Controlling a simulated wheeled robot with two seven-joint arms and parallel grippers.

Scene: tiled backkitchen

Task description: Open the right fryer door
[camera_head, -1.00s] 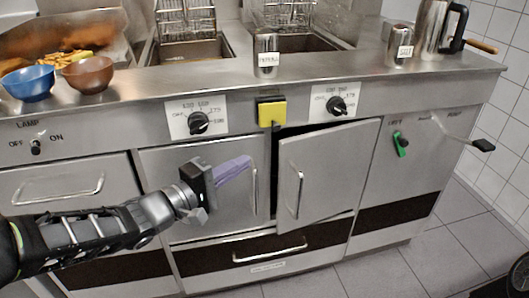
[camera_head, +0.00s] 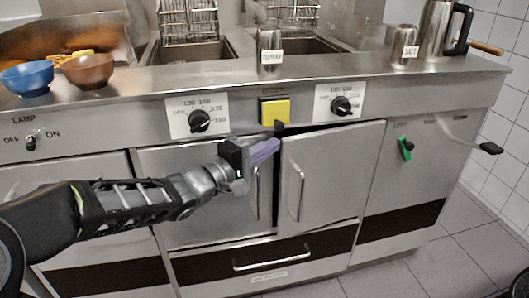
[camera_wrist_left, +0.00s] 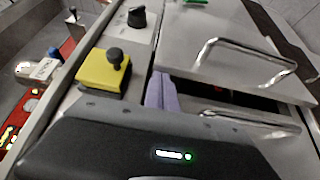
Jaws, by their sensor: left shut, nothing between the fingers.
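The right fryer door (camera_head: 335,168) is a steel panel with a vertical bar handle (camera_head: 299,190) near its left edge. It stands slightly ajar, with dark gaps along its top and left edges. My left gripper (camera_head: 272,148) is shut and empty, its purple fingers at the door's upper left edge by the gap. I cannot tell whether they touch the door. In the left wrist view the fingers (camera_wrist_left: 162,92) point into the gap beside the right door (camera_wrist_left: 215,62), and its handle (camera_wrist_left: 240,50) is free. My right gripper is not in view.
The left fryer door (camera_head: 210,208) is closed, partly behind my left arm. A yellow box (camera_head: 274,112) with a dark knob sits just above the fingers. A drawer (camera_head: 268,262) lies below. A green lever (camera_head: 404,148) is on the right panel. Floor at the right is clear.

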